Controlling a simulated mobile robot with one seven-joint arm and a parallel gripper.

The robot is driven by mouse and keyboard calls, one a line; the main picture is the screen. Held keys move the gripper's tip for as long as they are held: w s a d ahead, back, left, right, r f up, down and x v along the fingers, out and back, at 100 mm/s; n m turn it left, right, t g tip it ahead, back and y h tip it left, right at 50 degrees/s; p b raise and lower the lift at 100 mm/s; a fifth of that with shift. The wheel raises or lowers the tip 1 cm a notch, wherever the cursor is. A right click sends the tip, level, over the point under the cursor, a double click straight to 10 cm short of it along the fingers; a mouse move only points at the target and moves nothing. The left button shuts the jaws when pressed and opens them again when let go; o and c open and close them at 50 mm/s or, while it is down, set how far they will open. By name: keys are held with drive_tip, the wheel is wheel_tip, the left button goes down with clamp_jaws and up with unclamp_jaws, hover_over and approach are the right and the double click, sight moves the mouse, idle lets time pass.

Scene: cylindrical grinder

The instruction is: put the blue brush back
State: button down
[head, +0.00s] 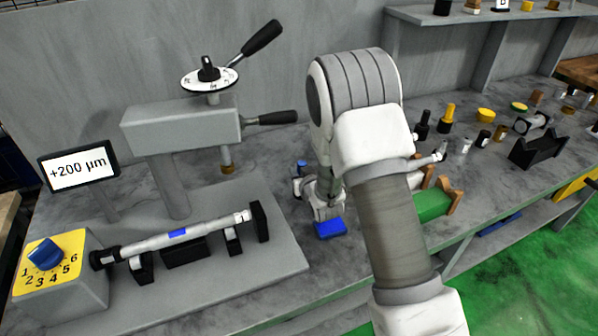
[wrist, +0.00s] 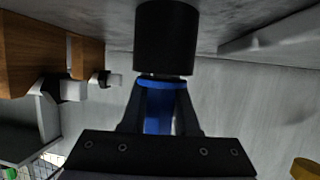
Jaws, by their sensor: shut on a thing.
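My gripper (wrist: 160,108) is shut on the blue brush. In the wrist view the brush's blue part (wrist: 158,106) sits between the two dark fingers. A thick black cylinder (wrist: 165,40) extends just past the fingertips, in line with the blue part, and looks like the brush's other end. In the head view my gripper (head: 322,198) is low over the bench, right of the grinder. A blue block-like thing (head: 331,229) shows just below it, and a small blue patch (head: 301,163) behind it. I cannot tell whether either belongs to the brush. My arm hides part of this area.
The grinder's grey base (head: 285,262) with a held shaft (head: 185,234) is at left. A green block with wooden ends (head: 433,206) lies right of my arm. Black (head: 423,126) and yellow (head: 447,118) upright items and other small parts crowd the bench at right, below a shelf (head: 430,15).

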drive_tip(key=shift+f, duration=0.25)
drive_tip(key=c, duration=0.7)
unclamp_jaws()
drive_tip(key=shift+o, duration=0.2)
